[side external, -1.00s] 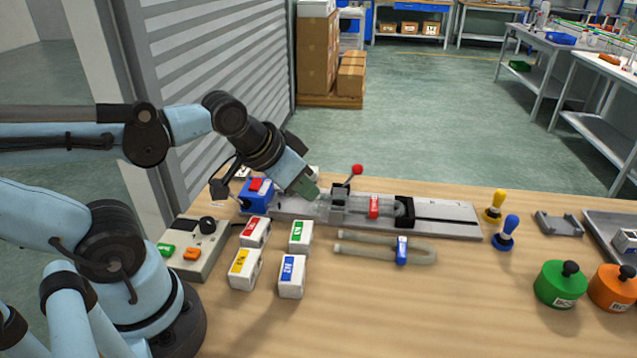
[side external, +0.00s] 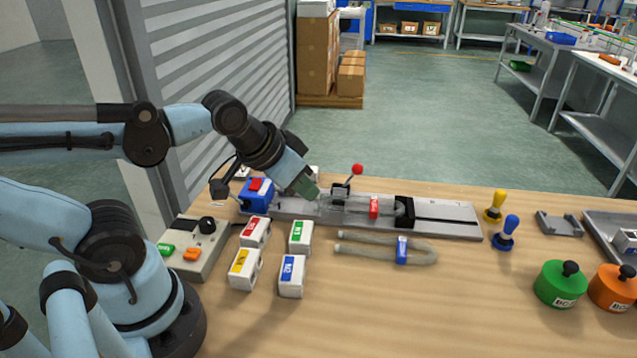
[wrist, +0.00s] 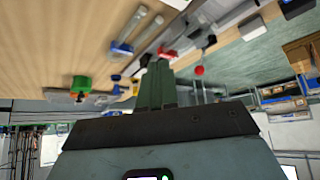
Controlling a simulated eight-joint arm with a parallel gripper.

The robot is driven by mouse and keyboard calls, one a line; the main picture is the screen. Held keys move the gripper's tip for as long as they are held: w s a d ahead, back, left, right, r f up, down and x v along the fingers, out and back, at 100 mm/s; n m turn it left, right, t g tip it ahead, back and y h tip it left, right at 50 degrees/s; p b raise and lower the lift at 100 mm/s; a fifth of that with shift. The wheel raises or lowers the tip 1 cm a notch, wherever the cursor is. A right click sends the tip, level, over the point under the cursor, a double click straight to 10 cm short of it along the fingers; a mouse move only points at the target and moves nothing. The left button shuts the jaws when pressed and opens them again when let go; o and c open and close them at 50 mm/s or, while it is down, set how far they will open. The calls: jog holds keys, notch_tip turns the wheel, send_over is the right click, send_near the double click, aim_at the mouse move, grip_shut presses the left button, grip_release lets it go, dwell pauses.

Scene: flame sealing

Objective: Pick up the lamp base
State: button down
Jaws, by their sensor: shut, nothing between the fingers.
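No part is plainly marked as the lamp base, so I cannot tell which it is. A clear U-shaped tube with a blue collar (side external: 402,250) lies on the table. A similar tube with a red collar (side external: 375,208) lies in the grey fixture (side external: 455,216). My gripper (side external: 313,194) is tilted down at the left part of this fixture, by the tube's left end; contact cannot be told. In the wrist view its green fingers (wrist: 155,88) are together and empty. The blue collar (wrist: 121,47) and red collar (wrist: 167,53) show beyond them.
A red-knobbed lever (side external: 357,170) rises from the fixture. A blue box (side external: 257,195) stands at its left end. Several white labelled blocks (side external: 291,277) stand in front.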

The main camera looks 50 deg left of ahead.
aim_at(299, 231)
jog(key=c, duration=1.8)
grip_release()
jog(key=o, duration=1.5)
jog(key=shift+w+a+f+m+g, duration=0.1)
jog(key=shift+a+f+m+g, duration=0.45)
jog(key=shift+f+m+g, duration=1.2)
jog(key=shift+w+a+f+m+g, duration=0.15)
jog(key=shift+a+f+m+g, duration=0.7)
jog(key=shift+f, duration=1.75)
jog(key=shift+w+a+f+m+g, duration=0.1)
jog(key=shift+a+f+m+g, duration=0.2)
jog(key=shift+f+m+g, duration=1.15)
